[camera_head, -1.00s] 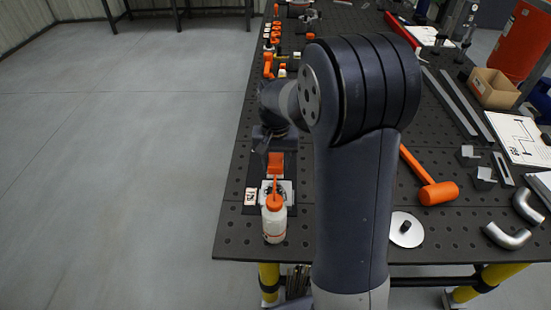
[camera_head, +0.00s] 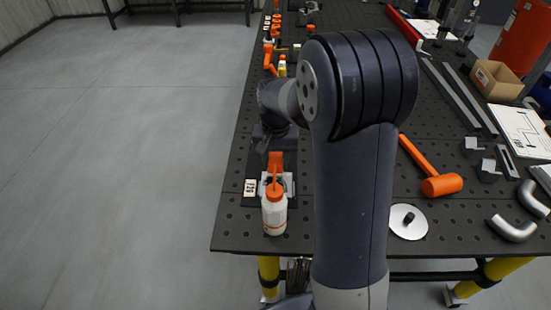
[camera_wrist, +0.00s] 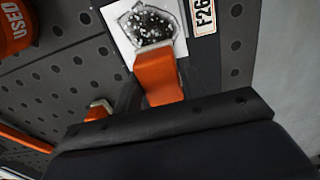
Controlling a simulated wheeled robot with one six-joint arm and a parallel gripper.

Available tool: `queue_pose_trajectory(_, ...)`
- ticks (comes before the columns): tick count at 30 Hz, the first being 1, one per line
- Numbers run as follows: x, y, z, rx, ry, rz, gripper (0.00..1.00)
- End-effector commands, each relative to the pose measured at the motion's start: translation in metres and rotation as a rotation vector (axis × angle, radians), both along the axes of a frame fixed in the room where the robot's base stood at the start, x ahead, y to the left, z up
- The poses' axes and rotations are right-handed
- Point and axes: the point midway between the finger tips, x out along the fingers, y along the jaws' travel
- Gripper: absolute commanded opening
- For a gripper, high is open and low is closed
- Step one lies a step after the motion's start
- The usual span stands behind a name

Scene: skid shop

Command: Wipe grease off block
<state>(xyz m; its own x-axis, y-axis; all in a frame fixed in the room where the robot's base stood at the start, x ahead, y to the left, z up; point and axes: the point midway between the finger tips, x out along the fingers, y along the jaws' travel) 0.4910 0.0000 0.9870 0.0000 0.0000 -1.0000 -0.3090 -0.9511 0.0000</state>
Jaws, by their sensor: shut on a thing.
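My gripper (camera_wrist: 150,100) is seen from behind in the wrist view, with its dark body across the bottom. It is shut on an orange piece (camera_wrist: 158,76), probably a rag, which also shows below my wrist in the head view (camera_head: 275,160). Just beyond it, on a white sheet (camera_wrist: 121,12), is a dark, pale-speckled patch (camera_wrist: 152,24); this looks like the greasy top of the block. The orange piece overlaps its near edge in the picture, and I cannot tell if they touch. In the head view the block is largely hidden behind the bottle.
A white bottle with an orange cap (camera_head: 274,214) stands close in front of the block. A label card (camera_head: 250,187) lies left of it. An orange container marked USED (camera_wrist: 14,28) is at the upper left. An orange mallet (camera_head: 441,186) and a white disc (camera_head: 408,222) lie right of my arm.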

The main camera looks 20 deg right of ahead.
Motion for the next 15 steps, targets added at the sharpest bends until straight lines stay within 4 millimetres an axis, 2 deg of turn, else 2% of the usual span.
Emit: queue_pose_trajectory(15,0.0000,0.0000,-0.0108,0.000,0.000,0.000,0.21)
